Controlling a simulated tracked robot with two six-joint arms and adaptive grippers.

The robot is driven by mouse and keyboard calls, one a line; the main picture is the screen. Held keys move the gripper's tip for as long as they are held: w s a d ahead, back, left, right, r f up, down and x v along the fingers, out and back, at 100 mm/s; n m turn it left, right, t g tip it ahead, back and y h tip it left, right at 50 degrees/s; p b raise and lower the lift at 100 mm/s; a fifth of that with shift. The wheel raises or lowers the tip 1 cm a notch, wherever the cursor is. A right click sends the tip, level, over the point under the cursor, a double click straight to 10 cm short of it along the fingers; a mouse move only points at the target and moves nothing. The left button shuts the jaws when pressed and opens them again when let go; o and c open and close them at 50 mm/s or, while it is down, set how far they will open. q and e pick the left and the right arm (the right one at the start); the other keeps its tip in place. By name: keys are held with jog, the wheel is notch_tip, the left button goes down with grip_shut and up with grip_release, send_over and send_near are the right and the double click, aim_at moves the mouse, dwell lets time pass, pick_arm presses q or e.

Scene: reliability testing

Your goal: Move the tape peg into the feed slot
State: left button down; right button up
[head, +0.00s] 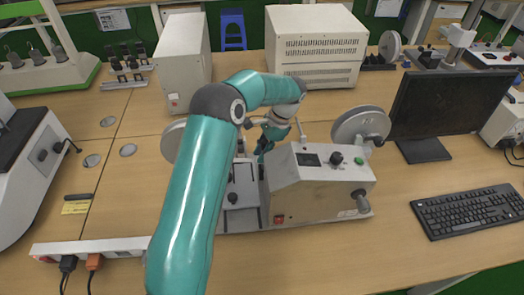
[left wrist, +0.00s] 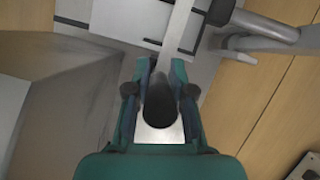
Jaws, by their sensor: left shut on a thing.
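The taping machine (head: 315,190) stands on the bench in the head view, with a grey flat plate (head: 242,185) on its left part. My left gripper (head: 262,150) is low between the plate and the machine's housing, partly hidden by my arm. In the left wrist view my left gripper (left wrist: 161,75) is shut on a dark round peg (left wrist: 158,105), which sits between its two fingers. A pale strip (left wrist: 178,35) runs beyond the fingertips. I cannot make out the feed slot for certain. My right gripper is not in view.
Reels (head: 360,124) stand at the machine's sides. A monitor (head: 448,108) and a keyboard (head: 467,210) are to the right. A power strip (head: 92,248) lies at the front left. Two pale boxes, one of them vented (head: 315,45), stand behind. The front bench is mostly clear.

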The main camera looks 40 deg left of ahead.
pick_arm(q)
jog(key=shift+f, duration=0.35)
jog(key=shift+f+b, duration=0.4)
jog(key=shift+f, duration=0.15)
jog(key=shift+f, duration=0.15)
dwell(0.4)
jog(key=shift+f, duration=0.2)
jog(key=shift+c, duration=1.8)
grip_release()
